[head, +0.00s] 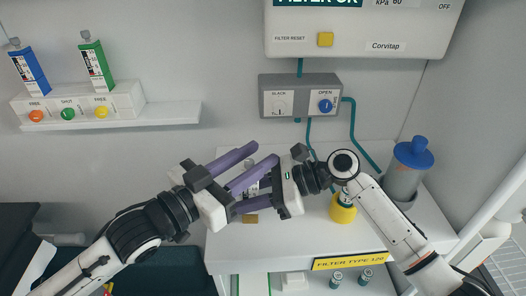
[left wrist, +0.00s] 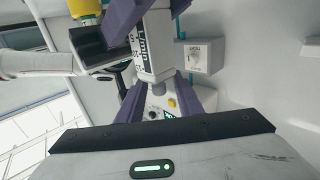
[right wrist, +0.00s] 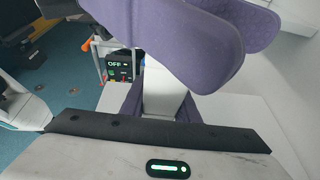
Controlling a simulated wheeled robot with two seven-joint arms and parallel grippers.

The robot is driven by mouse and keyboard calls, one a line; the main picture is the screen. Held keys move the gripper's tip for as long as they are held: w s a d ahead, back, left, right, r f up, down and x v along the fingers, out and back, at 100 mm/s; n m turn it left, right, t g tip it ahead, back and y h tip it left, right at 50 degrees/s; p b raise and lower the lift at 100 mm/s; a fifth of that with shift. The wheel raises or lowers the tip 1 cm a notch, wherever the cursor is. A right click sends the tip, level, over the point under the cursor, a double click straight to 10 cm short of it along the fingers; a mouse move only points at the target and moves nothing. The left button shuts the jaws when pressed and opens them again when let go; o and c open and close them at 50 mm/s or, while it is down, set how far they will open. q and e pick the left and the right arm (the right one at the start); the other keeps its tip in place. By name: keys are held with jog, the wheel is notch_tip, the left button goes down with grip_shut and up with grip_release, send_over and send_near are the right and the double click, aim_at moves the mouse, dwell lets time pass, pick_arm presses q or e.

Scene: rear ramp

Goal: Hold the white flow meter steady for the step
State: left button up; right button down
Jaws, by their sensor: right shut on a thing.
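The white flow meter (left wrist: 154,55), with "L/min" lettering on its side, stands out from between the purple fingers in the left wrist view. It also shows in the right wrist view (right wrist: 163,92), and in the head view the fingers mostly hide it. My right gripper (head: 250,180) is shut on the flow meter, reaching in from the right. My left gripper (head: 238,182) comes in from the left with its fingers spread apart. They lie on either side of the meter and the right fingers, with a gap visible in the left wrist view.
A grey switch box (head: 300,96) with a blue knob is on the wall behind. A blue-capped canister (head: 408,170) and a yellow-based bottle (head: 343,208) stand to the right on the white counter (head: 235,250).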

pick_arm(q)
jog(key=v, duration=0.9)
jog(key=shift+s+a, duration=0.15)
jog(key=shift+s, duration=0.05)
pick_arm(e)
jog(key=c, duration=1.3)
grip_release()
jog(key=shift+d, duration=0.15)
